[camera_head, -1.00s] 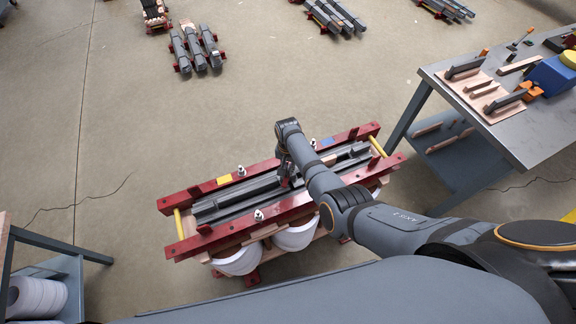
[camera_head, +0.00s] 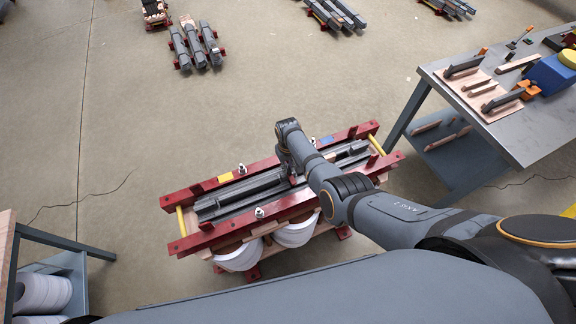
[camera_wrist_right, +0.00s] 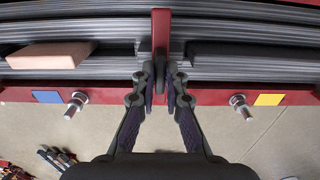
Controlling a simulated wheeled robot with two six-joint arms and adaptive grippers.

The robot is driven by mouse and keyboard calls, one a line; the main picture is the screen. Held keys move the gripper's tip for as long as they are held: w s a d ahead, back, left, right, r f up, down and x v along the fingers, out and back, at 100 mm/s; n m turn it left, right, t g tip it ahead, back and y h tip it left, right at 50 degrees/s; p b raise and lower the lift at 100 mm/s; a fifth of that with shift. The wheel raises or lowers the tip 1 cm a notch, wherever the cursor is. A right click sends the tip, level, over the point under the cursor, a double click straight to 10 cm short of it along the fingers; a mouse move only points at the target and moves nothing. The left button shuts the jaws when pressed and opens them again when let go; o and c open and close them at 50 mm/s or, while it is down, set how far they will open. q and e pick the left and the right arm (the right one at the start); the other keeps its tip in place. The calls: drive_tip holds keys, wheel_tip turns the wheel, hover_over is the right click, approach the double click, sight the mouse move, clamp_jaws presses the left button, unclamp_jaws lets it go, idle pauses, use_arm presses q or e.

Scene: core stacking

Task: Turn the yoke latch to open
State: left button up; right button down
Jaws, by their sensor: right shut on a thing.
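The yoke latch, a narrow red bar (camera_wrist_right: 161,24), stands crosswise over the grey core laminations in the right wrist view. My right gripper (camera_wrist_right: 161,78) is shut on its lower end, with one finger on each side. In the head view my right gripper (camera_head: 291,178) reaches down to the middle of the red-framed core (camera_head: 240,199), and the arm and fingers mostly hide the latch there. The red frame rail (camera_wrist_right: 200,97) passes behind the fingers in the wrist view. My left gripper is not in view.
Bolts stand on the rail, one at left (camera_wrist_right: 75,104) and one at right (camera_wrist_right: 240,107). A workbench (camera_head: 540,126) with tools is at the right. A blue-grey stand (camera_head: 60,240) is at the left.

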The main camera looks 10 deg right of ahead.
idle(0.5)
drive_tip(key=c, duration=1.4)
unclamp_jaws()
drive_tip(key=shift+r, duration=0.2)
wheel_tip(320, 180, up, 12)
drive_tip(key=shift+f, duration=0.25)
